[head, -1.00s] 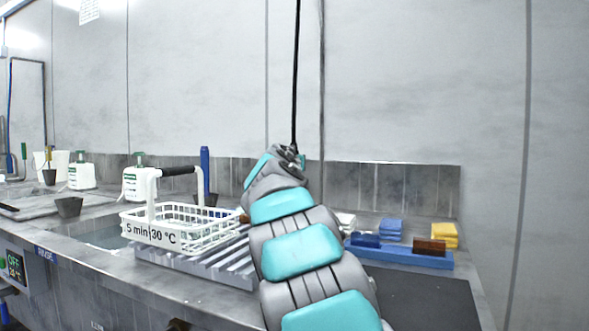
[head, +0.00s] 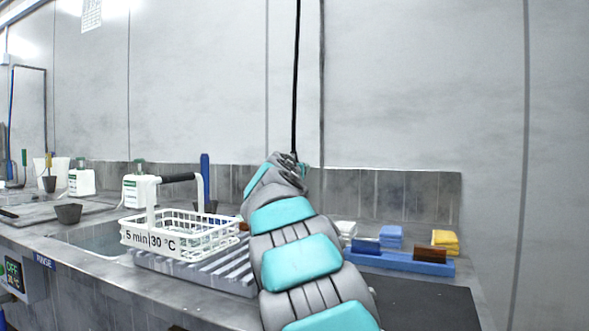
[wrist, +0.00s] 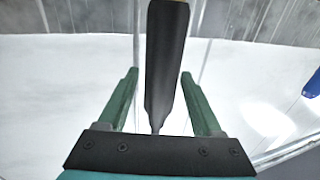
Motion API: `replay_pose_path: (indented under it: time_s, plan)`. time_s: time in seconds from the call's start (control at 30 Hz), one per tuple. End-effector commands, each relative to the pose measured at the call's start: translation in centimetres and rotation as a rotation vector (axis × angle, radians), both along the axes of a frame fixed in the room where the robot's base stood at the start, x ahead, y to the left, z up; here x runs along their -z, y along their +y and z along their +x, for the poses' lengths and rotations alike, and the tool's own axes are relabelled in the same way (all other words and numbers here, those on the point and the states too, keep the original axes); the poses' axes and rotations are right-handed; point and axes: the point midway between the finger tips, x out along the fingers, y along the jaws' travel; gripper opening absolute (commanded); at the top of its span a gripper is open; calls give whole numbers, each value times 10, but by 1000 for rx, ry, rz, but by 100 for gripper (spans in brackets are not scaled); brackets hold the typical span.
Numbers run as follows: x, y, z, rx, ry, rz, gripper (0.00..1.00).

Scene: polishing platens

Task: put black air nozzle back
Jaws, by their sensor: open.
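The black air nozzle (wrist: 163,45) shows in the wrist view as a long dark body, narrowing to a thin end near the gripper's palm. My gripper (wrist: 160,72) is open, with one green finger on each side of the nozzle and visible gaps to both. In the head view a black hose (head: 297,80) hangs straight down from above and ends at my gripper (head: 301,168). There my wrist hides the nozzle and most of the fingers.
A white basket (head: 180,234) stands on a ribbed grey rack (head: 235,268) beside the sink, left of my arm. A dark mat (head: 420,300) is clear. The wall is behind.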

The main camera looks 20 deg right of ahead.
Motion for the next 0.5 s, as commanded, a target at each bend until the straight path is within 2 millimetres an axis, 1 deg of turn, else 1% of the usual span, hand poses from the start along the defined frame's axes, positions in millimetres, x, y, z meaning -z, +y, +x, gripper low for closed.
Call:
replay_pose_path:
  time_s: [0.07, 0.17, 0.5]
  plan:
    - [-6, 0, 0, 0, 1, 0, 67]
    - [-1, 4, -8, 1, 2, -1, 67]
    - [-1, 28, -49, 1, 0, -1, 67]
